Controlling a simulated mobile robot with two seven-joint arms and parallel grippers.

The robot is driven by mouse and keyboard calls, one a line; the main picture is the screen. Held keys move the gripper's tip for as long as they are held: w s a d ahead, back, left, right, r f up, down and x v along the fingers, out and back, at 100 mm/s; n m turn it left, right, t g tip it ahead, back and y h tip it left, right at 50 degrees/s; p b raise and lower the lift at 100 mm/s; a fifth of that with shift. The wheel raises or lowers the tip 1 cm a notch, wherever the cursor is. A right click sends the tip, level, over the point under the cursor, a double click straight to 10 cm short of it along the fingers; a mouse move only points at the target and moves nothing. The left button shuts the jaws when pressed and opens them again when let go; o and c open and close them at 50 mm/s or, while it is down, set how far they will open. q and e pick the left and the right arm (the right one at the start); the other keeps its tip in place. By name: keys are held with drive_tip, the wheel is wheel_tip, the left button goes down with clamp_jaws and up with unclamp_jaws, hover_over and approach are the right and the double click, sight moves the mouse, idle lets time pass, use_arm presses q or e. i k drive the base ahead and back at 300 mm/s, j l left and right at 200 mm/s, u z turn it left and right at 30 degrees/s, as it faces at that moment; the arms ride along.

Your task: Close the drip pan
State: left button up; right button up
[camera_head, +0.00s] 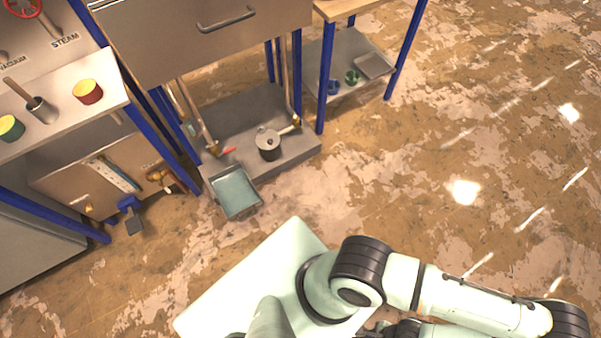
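The drip pan (235,193) appears to be the shallow grey-green tray low at the front of the vacuum chamber's base. It sticks out past the front edge of the grey base plate (290,155), over the floor. It looks empty. No gripper is clearly seen at or near it. One of my arms shows at the bottom, folded out to the right, well apart from the pan. Its dark end at the bottom edge is cut off, so its fingers are not seen. My other gripper is out of view.
A steel chamber front with a handle (226,20) stands above the base on blue legs. A valve with a round grey body (269,144) sits on the base. The floor before the pan is clear.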

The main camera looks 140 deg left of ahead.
sight(235, 193)
drive_tip(key=u, duration=5.2)
drive_tip(key=i+u, duration=0.1)
drive_tip(key=i, duration=0.2)
drive_tip(key=i+j+z, duration=0.25)
drive_tip(key=i, duration=0.2)
drive_tip(key=l, duration=0.1)
